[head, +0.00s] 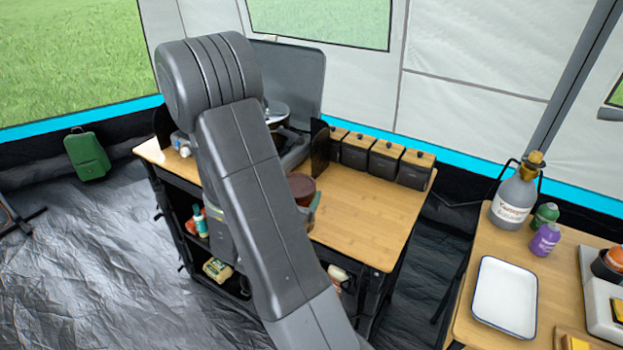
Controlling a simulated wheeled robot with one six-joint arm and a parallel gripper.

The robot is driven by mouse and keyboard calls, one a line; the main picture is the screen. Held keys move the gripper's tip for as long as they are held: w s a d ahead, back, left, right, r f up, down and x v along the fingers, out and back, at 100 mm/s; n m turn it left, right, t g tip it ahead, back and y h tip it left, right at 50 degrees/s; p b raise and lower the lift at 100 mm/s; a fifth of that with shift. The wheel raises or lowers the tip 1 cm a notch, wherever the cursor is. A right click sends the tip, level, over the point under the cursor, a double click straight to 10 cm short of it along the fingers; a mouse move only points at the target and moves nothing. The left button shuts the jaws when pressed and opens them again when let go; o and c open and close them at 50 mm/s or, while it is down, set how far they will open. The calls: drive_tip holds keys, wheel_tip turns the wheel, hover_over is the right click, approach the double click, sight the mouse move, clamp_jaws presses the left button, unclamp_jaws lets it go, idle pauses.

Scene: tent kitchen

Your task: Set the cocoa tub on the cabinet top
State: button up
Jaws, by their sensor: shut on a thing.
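The cocoa tub (301,186) shows as a round, dark brown lid just right of my arm, over the wooden cabinet top (368,217). Most of the tub is hidden behind my arm. A small part of my gripper (313,207) shows at the tub's right side, shut on it. The rest of the gripper is hidden by my arm links. I cannot tell whether the tub's base touches the cabinet top or hangs a little above it.
Several dark canisters with wooden lids (385,160) line the cabinet's back edge. A stove with a raised lid (295,75) stands at its back left. The front right of the top is clear. A second table at right holds a white tray (504,297) and a large bottle (513,200).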

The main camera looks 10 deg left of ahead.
drive_tip(key=w+d+f+p, duration=0.2)
drive_tip(key=w+f+p, duration=0.1)
drive_tip(key=w, duration=0.8)
drive_tip(key=shift+w+f+p, duration=0.15)
drive_tip(key=shift+f+p, duration=0.1)
drive_tip(key=shift+p, duration=0.15)
drive_tip(key=shift+f+b, duration=0.2)
drive_tip(key=shift+b, duration=0.1)
drive_tip(key=o, duration=1.5)
drive_tip(key=shift+r, duration=0.1)
drive_tip(key=shift+r+p, duration=0.15)
drive_tip(key=shift+p, duration=0.15)
drive_tip(key=s+b, duration=0.1)
drive_tip(key=s, duration=0.3)
drive_tip(key=s+a+b, duration=0.1)
drive_tip(key=s, duration=0.3)
drive_tip(key=s+a+b, duration=0.1)
drive_tip(key=s, duration=0.3)
drive_tip(key=shift+b, duration=0.3)
drive_tip(key=shift+w, duration=0.1)
